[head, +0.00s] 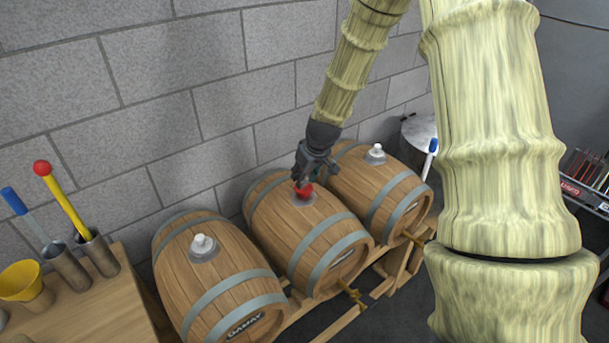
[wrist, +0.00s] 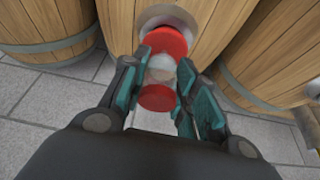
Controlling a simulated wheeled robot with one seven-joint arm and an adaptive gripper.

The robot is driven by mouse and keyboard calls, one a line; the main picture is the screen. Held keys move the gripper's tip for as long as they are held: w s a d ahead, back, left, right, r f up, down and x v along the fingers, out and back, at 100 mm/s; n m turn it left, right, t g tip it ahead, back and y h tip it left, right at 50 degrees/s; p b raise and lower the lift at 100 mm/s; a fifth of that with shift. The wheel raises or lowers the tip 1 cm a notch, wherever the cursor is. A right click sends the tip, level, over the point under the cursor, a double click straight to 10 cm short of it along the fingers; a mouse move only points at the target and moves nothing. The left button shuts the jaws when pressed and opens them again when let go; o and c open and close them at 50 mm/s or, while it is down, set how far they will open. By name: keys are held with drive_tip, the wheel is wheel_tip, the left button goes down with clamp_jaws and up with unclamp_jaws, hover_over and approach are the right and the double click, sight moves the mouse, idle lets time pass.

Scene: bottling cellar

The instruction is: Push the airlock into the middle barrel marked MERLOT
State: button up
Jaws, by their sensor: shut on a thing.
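The airlock, with red ends and a pale clear middle, shows in the wrist view (wrist: 161,66) between my gripper's fingers. Its red part shows in the head view (head: 304,190) at the top of the middle barrel (head: 300,235). My gripper (head: 310,172) is shut on the airlock from above; the teal finger pads (wrist: 160,88) lie on both sides of it. The airlock's far red end is at the grey bung collar (wrist: 168,17) of the barrel. How deep it sits in the hole is hidden. The middle barrel's label is too small to read.
The left barrel (head: 215,275) and the right barrel (head: 375,185) stand close on either side, each with a white stopper on top. A wooden table (head: 95,295) with tool holders and a yellow funnel (head: 20,281) is at left. A block wall rises behind.

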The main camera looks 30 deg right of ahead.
drive_tip(key=shift+f, duration=0.5)
idle(0.4)
drive_tip(key=o, duration=1.1)
drive_tip(key=shift+o, duration=0.2)
drive_tip(key=o, duration=0.4)
drive_tip(key=shift+o, duration=0.2)
drive_tip(key=shift+r, duration=0.2)
drive_tip(key=shift+r+p, duration=2.7)
drive_tip(key=shift+r, duration=1.15)
